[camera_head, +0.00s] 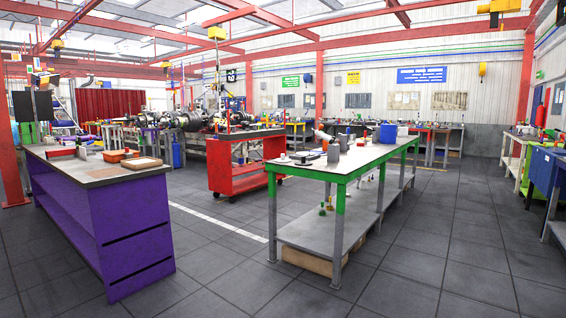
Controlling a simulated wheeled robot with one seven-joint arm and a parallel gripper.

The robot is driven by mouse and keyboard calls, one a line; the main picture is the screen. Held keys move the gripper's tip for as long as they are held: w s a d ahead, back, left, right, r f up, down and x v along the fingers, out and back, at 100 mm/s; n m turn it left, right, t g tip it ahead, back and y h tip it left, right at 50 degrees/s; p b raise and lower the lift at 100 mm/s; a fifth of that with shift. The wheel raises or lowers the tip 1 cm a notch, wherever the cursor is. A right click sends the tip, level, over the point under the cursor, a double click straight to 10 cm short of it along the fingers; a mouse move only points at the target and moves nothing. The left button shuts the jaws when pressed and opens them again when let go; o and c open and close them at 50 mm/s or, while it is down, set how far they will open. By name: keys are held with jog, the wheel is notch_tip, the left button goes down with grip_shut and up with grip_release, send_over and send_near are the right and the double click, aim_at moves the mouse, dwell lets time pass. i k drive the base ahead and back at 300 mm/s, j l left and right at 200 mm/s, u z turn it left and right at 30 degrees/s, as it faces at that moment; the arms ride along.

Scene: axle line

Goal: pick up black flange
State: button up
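A small dark flat thing (304,156) lies on the front left part of the green-legged table (345,165). It may be the black flange, but it is too small to tell. A grey cylinder (333,153) stands just right of it. My gripper is not in view.
A purple workbench (125,220) with orange bins (115,156) stands at the left. A red cart (225,165) stands behind, between bench and table. A low shelf (310,230) runs under the green-legged table. The tiled floor (215,280) in front is clear.

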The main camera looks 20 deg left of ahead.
aim_at(303, 163)
jog(key=i+j+u, duration=0.6)
jog(key=i, duration=0.2)
jog(key=i+j+u, duration=0.1)
jog(key=i+u, duration=0.15)
jog(key=i, duration=0.15)
jog(key=i+j+u, duration=0.1)
jog(key=i+u, duration=0.2)
jog(key=i, duration=0.75)
jog(key=i+j+z, duration=0.1)
jog(key=i, duration=0.55)
jog(key=i+j, duration=0.1)
jog(key=i, duration=0.5)
jog(key=i+j+z, duration=0.1)
jog(key=i+z, duration=0.3)
jog(key=i+j+z, duration=0.25)
jog(key=i+z, duration=0.2)
jog(key=i+j+z, duration=0.6)
jog(key=j+z, duration=0.2)
jog(key=i+j+z, duration=0.15)
jog(key=j, duration=0.2)
jog(key=i+j+z, duration=0.1)
jog(key=j, duration=0.2)
jog(key=i+j+z, duration=0.15)
jog(key=j, duration=0.2)
